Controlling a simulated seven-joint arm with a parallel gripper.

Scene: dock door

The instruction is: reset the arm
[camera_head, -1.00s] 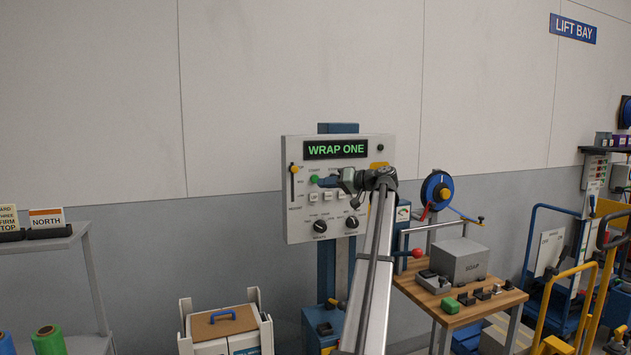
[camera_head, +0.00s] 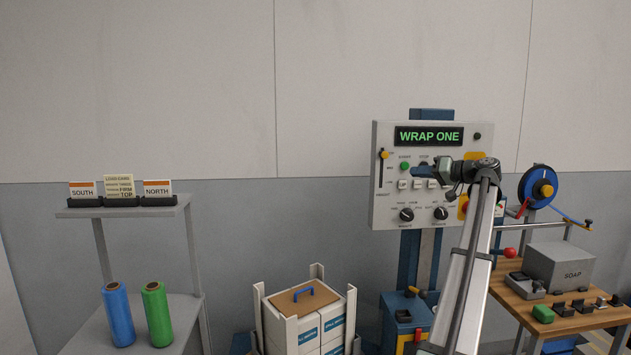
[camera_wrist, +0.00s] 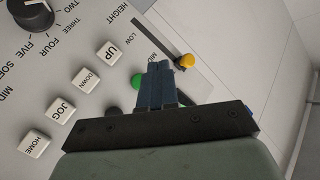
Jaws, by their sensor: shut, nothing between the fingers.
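My arm reaches up to the control panel (camera_head: 386,215), whose screen (camera_head: 428,136) reads WRAP ONE in green. My gripper (camera_head: 424,168) is in front of the panel, just right of the green button (camera_head: 404,166). In the wrist view my gripper (camera_wrist: 158,68) has its blue fingers together, with nothing between them. The green button (camera_wrist: 136,82) shows partly behind the fingers there. The slider's yellow knob (camera_wrist: 186,61) is to their right. White keys, including the UP key (camera_wrist: 107,50), are to their left. I cannot tell whether the fingertips touch the panel.
A grey shelf (camera_head: 75,212) at left carries SOUTH and NORTH cards, with blue (camera_head: 118,315) and green (camera_head: 157,315) rolls below. White cartons (camera_head: 290,330) stand between corner posts at lower centre. A wooden bench (camera_head: 508,293) with a SOAP box (camera_head: 560,268) is right of my arm.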

